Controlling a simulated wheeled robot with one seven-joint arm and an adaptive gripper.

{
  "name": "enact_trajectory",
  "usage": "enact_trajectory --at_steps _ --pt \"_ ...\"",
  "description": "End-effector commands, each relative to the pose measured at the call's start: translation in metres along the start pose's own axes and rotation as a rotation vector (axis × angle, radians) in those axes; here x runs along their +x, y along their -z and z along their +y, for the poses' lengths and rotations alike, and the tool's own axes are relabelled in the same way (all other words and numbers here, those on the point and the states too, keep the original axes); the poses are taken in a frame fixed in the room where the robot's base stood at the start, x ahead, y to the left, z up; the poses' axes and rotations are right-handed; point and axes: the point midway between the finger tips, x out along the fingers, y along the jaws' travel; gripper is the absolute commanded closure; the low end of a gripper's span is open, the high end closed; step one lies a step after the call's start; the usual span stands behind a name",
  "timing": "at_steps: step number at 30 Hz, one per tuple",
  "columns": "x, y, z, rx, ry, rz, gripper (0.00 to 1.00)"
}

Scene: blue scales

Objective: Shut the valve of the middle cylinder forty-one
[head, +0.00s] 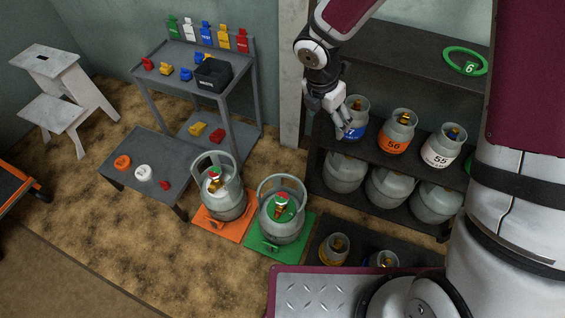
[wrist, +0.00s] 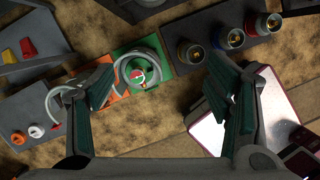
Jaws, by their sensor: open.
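My gripper (head: 345,126) is raised in front of the shelf, near a blue-labelled cylinder (head: 357,112). In the wrist view my gripper (wrist: 163,90) is open and empty, its fingers wide apart. No number forty-one is readable, so I cannot tell which cylinder bears it. A grey cylinder (head: 223,196) with a valve on top stands on an orange scale. A second cylinder (head: 281,214) with a red-and-green valve top (head: 281,200) stands on a green scale, below the fingers in the wrist view (wrist: 138,73).
The shelf also holds orange 56 (head: 396,130) and white 55 (head: 442,147) cylinders. A low dark platform (wrist: 245,55) bears small yellow-, blue- and red-collared cylinders. A low table (head: 143,190) with coloured caps, a tagged bench (head: 183,55) and a step stool (head: 58,85) stand left. Floor between is open.

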Motion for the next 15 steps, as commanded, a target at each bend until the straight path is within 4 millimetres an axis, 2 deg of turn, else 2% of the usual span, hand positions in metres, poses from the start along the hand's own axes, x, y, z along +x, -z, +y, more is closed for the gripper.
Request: enact_trajectory --at_steps 1,6,10,12,15 --pt "0.038 0.017 0.015 -0.115 -0.001 0.031 0.28" --pt "0.125 0.073 0.051 -0.487 -0.050 0.116 0.28" --pt "0.175 0.114 0.067 -0.701 -0.097 0.172 0.28" --pt "0.194 0.131 0.072 -0.785 -0.119 0.192 0.28" --pt "0.210 0.148 0.077 -0.864 -0.145 0.212 0.28"
